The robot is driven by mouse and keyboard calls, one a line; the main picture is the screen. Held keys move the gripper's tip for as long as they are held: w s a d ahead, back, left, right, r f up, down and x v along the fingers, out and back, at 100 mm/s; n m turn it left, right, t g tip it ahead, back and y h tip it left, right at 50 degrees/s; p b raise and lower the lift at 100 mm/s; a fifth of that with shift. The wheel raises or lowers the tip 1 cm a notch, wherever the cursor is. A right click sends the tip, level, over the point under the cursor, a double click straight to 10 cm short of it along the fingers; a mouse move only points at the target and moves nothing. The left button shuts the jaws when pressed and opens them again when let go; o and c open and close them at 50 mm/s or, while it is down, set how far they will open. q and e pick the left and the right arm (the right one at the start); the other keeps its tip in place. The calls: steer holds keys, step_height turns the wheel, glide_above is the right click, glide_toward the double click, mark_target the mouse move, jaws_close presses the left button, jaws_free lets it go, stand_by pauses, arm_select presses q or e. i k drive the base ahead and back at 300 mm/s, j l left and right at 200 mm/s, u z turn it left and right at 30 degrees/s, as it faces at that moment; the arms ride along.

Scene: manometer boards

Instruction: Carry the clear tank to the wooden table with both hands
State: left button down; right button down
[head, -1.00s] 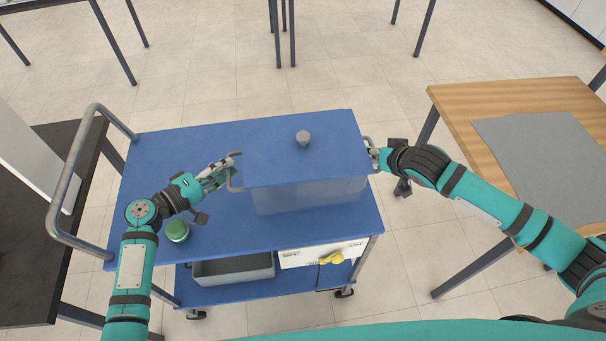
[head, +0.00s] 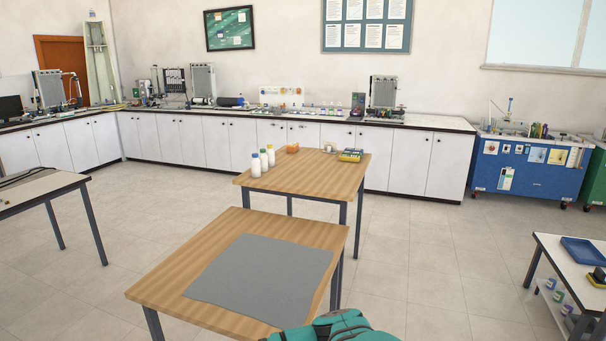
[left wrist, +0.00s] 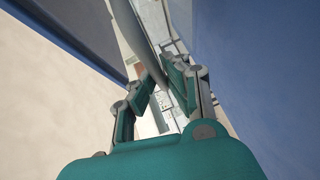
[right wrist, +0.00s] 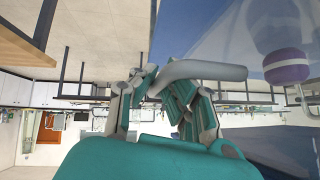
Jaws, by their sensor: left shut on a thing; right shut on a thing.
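The clear tank (right wrist: 215,35) shows close up in the right wrist view as a bluish see-through wall; it is out of the head view. My right gripper (right wrist: 160,82) is shut on the tank's grey bar handle (right wrist: 208,70). My left gripper (left wrist: 167,70) is shut on a grey curved handle (left wrist: 138,38) in the left wrist view. A wooden table (head: 185,270) with a grey mat (head: 262,278) stands in front of me in the head view. The visible mat is bare. Whether the tank touches anything below is hidden.
A second wooden table (head: 305,180) behind holds white bottles (head: 264,162) and a yellow device (head: 350,155). A white table (head: 40,192) stands left, and a low cart (head: 570,262) right. A purple-banded object (right wrist: 287,67) shows beside the right handle. Open floor lies right of the tables.

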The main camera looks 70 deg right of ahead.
mark_target(335, 176)
steer(key=z, duration=2.65)
steer(key=i+l+z, duration=0.15)
steer(key=i+z, duration=0.55)
steer(key=i, duration=4.05)
steer(key=i+u, duration=0.25)
steer(key=i, duration=0.25)
steer(key=i+l+u, duration=0.2)
steer(key=i, duration=0.25)
steer(key=u, duration=1.45)
